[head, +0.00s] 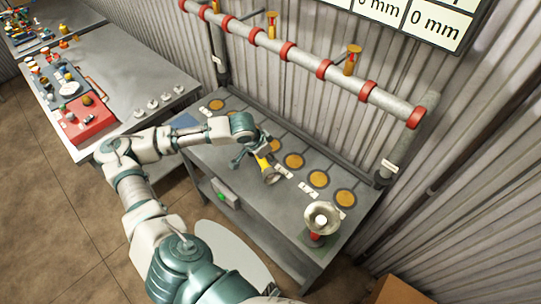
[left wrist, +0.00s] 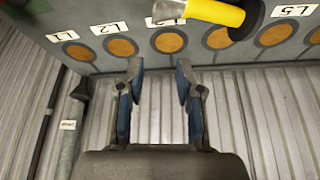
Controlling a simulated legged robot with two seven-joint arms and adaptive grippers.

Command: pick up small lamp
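A small yellow lamp with a grey flared head (head: 271,176) lies on the grey bench, close to my left gripper (head: 250,150). In the left wrist view, its yellow body (left wrist: 217,12) crosses the top, partly cut off by the frame edge. My left gripper (left wrist: 159,68) also shows there, with its two fingers apart and nothing between them. The lamp is beyond the fingertips and to their right in that view. In the head view the arm partly hides this spot. My right gripper is not in view.
The bench (head: 265,215) carries a row of orange discs (head: 318,179) with labels. A silver dish on a red base (head: 321,220) stands at its right end. A pipe with red rings (head: 322,68) runs above. A side table with a red tray (head: 88,121) is left.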

